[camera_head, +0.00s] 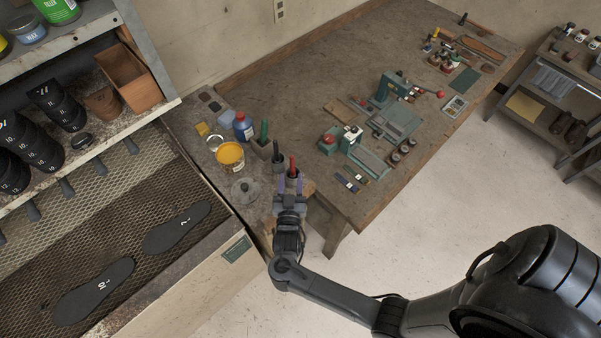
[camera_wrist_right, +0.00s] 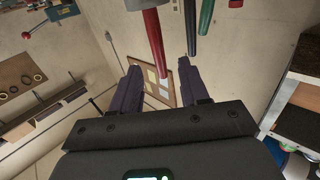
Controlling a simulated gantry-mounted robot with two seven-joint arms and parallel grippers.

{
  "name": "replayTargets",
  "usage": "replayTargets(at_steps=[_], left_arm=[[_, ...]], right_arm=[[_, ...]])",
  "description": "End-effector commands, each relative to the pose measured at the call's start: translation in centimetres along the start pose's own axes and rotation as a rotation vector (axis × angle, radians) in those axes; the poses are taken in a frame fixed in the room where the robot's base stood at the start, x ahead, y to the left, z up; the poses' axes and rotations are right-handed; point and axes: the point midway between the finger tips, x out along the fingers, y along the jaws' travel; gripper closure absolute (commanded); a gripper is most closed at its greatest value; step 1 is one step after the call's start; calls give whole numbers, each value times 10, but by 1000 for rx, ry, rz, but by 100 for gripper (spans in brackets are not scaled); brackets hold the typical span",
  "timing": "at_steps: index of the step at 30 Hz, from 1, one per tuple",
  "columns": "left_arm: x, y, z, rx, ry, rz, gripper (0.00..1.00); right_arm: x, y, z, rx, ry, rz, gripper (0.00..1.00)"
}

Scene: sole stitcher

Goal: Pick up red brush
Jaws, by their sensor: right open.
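The red brush (camera_head: 293,167) shows as a red handle standing upright at the bench's front corner. Its lower end is hidden by my right gripper (camera_head: 290,184), which is open at the handle. In the right wrist view the red handle (camera_wrist_right: 152,40) reaches into the gap between the two open fingers (camera_wrist_right: 160,72). I cannot tell whether either finger touches it. My left gripper is not in view.
A dark handle (camera_head: 278,153) and a green handle (camera_head: 264,132) stand close to the left of the red one. A green machine (camera_head: 350,139) is to the right.

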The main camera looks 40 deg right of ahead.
Motion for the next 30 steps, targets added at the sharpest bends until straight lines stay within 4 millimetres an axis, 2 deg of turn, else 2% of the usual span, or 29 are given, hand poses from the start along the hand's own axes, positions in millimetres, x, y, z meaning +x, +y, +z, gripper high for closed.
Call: replayTargets(at_steps=[5, 15, 19, 26, 27, 30], left_arm=[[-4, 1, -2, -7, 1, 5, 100], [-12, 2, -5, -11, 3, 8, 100], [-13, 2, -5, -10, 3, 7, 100], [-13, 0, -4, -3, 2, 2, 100], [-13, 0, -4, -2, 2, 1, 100], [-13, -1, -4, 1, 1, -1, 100]], right_arm=[[15, 0, -3, -1, 3, 0, 55], [60, 0, -3, 0, 2, -1, 55], [67, 1, -2, 1, 2, 0, 55], [68, 1, -1, 1, 1, 0, 55], [68, 1, -1, 1, 1, 0, 57], [68, 1, -1, 1, 0, 0, 72]])
